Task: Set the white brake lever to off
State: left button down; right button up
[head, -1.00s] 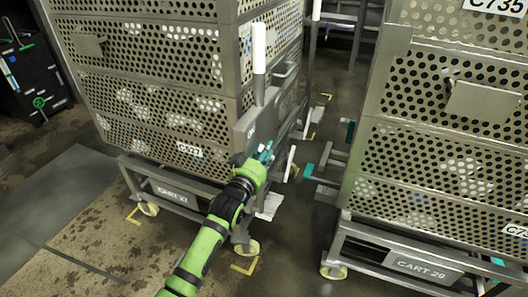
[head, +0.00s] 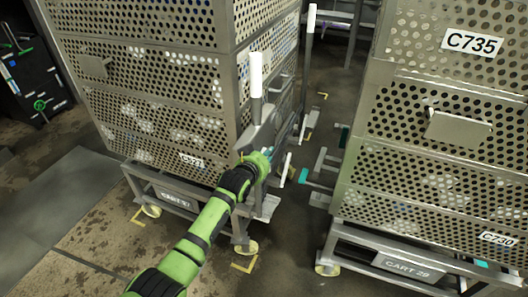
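A white-topped upright lever (head: 256,76) stands at the near corner of the left cart, on a grey metal bracket (head: 262,132). A second white-topped upright lever (head: 311,18) stands farther back on the same side. Smaller white handles (head: 287,166) hang lower behind the bracket. I cannot tell which of these is the brake lever. My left arm reaches in from the lower left, and its green gripper (head: 267,158) is at the lower part of the bracket, below the nearest white lever top. Its fingers are mostly hidden, so their opening and any contact are unclear. My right gripper is out of view.
The left perforated cart (head: 175,200) carries stacked baskets. Another loaded cart, marked CART 29 (head: 408,266), stands to the right. A narrow floor gap (head: 290,225) with yellow marks lies between them. A black cabinet (head: 38,80) stands far left.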

pick_arm(q)
jog(key=shift+f, duration=0.1)
jog(key=c, duration=1)
grip_release()
jog(key=shift+c, duration=0.2)
jog(key=shift+s, duration=0.15)
jog(key=v, duration=0.7)
jog(key=shift+s+r, duration=0.25)
jog(key=shift+s, duration=0.1)
jog(key=shift+a, duration=0.1)
